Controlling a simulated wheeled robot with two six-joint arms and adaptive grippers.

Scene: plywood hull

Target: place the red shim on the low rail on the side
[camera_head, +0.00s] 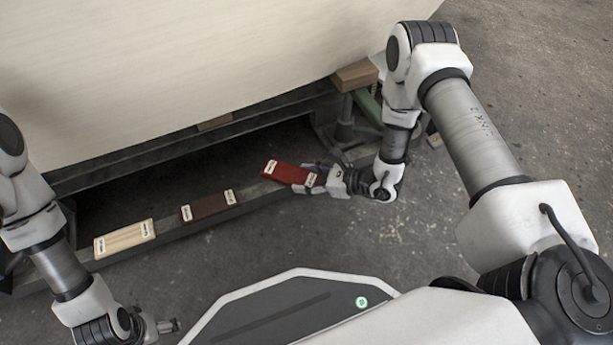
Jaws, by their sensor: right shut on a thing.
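The red shim (287,173) is a flat red block with a white label near each end. My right gripper (318,181) is shut on its right end. The shim is at the right part of the low rail (173,231), over or on it; I cannot tell whether it touches the rail. A pale wood shim (125,239) and a dark brown shim (209,206) lie on the same rail to the left, apart from each other. My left gripper (166,326) is low at the left, near the picture's bottom edge, small and partly seen; its jaw opening is unclear.
The large pale plywood hull (190,70) fills the upper left above a dark frame. A wood block (355,76) sits on a support post at the hull's right edge. Below the hull is a dark gap. The concrete floor (400,240) is clear in front of the rail.

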